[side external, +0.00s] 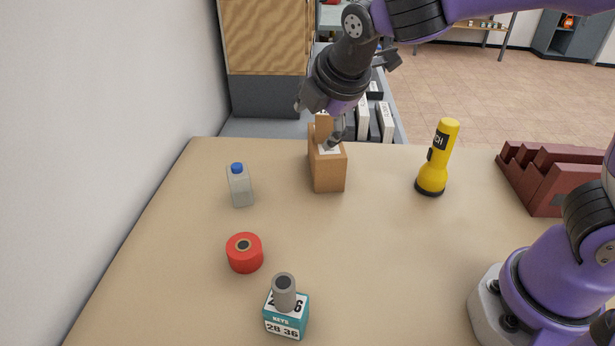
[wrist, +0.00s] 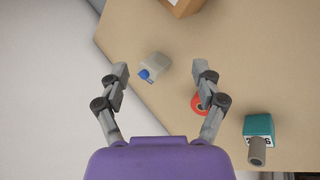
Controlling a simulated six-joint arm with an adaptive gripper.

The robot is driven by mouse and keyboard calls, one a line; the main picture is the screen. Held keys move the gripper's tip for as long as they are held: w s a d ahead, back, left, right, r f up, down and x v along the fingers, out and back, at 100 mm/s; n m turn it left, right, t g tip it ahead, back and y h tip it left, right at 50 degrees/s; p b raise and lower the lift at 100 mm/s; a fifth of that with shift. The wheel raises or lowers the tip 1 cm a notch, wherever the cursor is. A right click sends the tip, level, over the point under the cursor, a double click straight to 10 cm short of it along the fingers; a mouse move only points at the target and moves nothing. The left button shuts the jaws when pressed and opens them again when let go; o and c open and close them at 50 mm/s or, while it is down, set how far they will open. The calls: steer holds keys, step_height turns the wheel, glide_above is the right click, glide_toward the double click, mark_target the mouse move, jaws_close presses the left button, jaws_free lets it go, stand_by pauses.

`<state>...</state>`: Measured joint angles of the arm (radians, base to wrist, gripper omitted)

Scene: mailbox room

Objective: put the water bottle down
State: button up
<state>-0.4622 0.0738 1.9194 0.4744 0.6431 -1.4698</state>
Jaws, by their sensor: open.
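The water bottle (side external: 240,187), clear grey with a blue cap, stands upright on the table at the left in the side view. In the wrist view the bottle (wrist: 155,66) shows between and beyond my fingers, its blue cap toward me. My gripper (side external: 317,126) is open and empty, in the air to the right of the bottle and higher than it in the side view. It overlaps the top of a brown box in that picture. In the wrist view my gripper (wrist: 161,72) has its two fingers spread wide, apart from the bottle.
The brown box (side external: 329,174) stands right of the bottle. A red roll (side external: 244,253) and a teal keys box (side external: 286,317) with a grey cylinder on it are nearer. A yellow torch (side external: 437,158) and dark red rack (side external: 550,181) stand right. Middle table is clear.

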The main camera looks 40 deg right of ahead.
steer(key=s+d+m+y, duration=0.1)
steer(key=s+d+m, duration=0.2)
steer(key=s+m, duration=0.4)
steer(key=s+d+m, duration=0.4)
steer(key=s+m, duration=0.4)
steer(key=m, duration=0.2)
steer(key=shift+s+d+r+m+g+y, duration=0.15)
steer(key=shift+s+r+m+g+y, duration=0.15)
steer(key=shift+m+g+y, duration=0.1)
